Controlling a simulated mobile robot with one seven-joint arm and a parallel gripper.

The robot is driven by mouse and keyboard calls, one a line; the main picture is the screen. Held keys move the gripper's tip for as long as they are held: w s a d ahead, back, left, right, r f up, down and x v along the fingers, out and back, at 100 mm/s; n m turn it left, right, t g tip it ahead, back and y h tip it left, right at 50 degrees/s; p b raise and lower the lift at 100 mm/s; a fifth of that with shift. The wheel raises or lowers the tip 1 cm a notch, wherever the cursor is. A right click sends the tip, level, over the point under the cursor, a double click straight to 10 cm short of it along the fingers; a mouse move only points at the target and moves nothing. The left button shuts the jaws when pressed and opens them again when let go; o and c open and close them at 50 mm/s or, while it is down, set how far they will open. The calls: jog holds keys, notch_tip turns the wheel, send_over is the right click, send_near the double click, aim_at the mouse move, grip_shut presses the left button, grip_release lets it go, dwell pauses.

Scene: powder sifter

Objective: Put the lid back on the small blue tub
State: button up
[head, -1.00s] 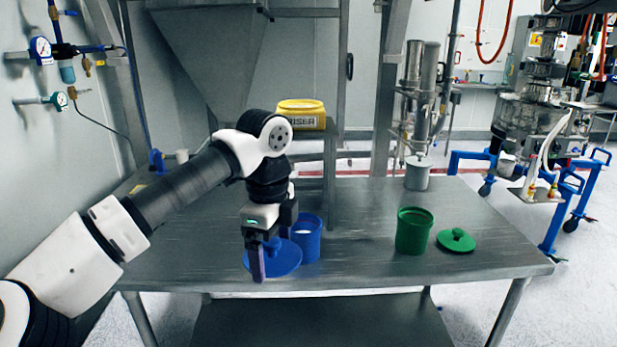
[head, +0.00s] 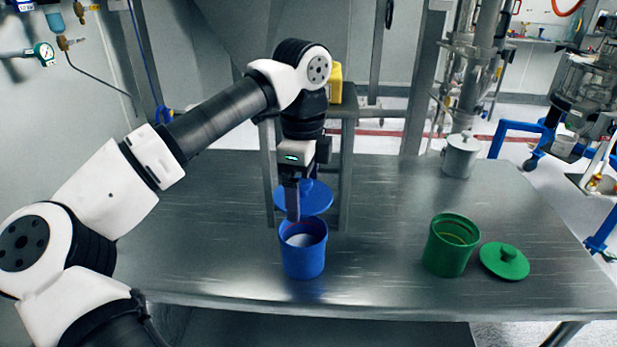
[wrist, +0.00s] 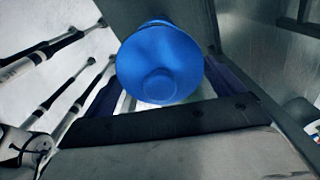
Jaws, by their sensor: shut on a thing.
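The small blue tub (head: 303,260) stands upright and open near the table's front edge, with pale contents visible inside. The blue lid (head: 318,199) is a round disc with a knob. In the head view it appears just above and behind the tub's rim, apart from it. My gripper (head: 293,208) is shut on the lid, and a dark finger hangs in front of it. In the wrist view the lid (wrist: 160,55) shows large and round between the fingers.
An open green tub (head: 450,248) stands to the right, with its green lid (head: 504,261) lying beside it. A lidded grey pot (head: 461,157) is at the back right. A metal frame (head: 345,170) stands close behind the blue lid. The table (head: 390,220) is clear between the blue and green tubs.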

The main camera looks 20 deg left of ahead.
jog(key=shift+s+f, duration=0.15)
jog(key=shift+f, duration=0.3)
notch_tip(320, 180, down, 4)
jog(key=b, duration=0.3)
jog(key=shift+f+b, duration=0.55)
jog(key=shift+f, duration=0.15)
jog(key=shift+f+b, duration=0.15)
jog(key=shift+b, duration=0.6)
dwell(1.5)
dwell(0.4)
jog(key=o, duration=0.6)
jog(key=shift+o, duration=0.2)
